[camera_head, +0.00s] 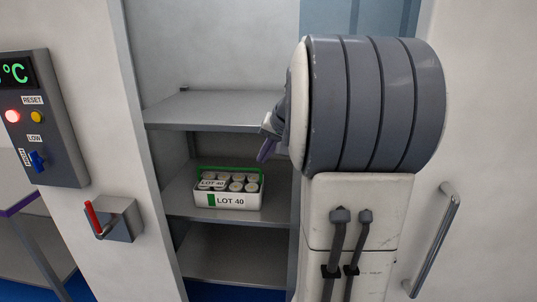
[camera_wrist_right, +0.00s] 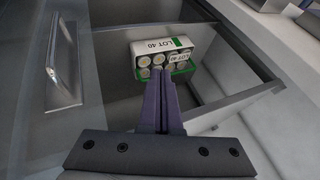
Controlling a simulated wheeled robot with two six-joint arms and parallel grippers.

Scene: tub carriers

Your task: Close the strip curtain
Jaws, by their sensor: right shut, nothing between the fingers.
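The strip curtain (camera_head: 385,15) shows as bluish, see-through vertical bands at the top right of the cabinet opening. My right arm hides most of its lower part. In the right wrist view a greyish see-through sheet lies at the left, possibly the same curtain. The left part of the opening is uncovered. My right gripper (camera_head: 267,147) is in front of the opening, left of the curtain's visible part. In the wrist view the right gripper (camera_wrist_right: 160,78) has its purple fingers together, with nothing between them. I cannot tell whether it touches the curtain. My left gripper is out of view.
A white and green crate marked LOT 40 (camera_head: 238,201) holds several round tubs on the middle shelf (camera_head: 185,205). An upper shelf (camera_head: 220,108) is empty where visible. A control box (camera_head: 45,120) and red lever (camera_head: 93,217) are left; a metal handle (camera_head: 434,240) is right.

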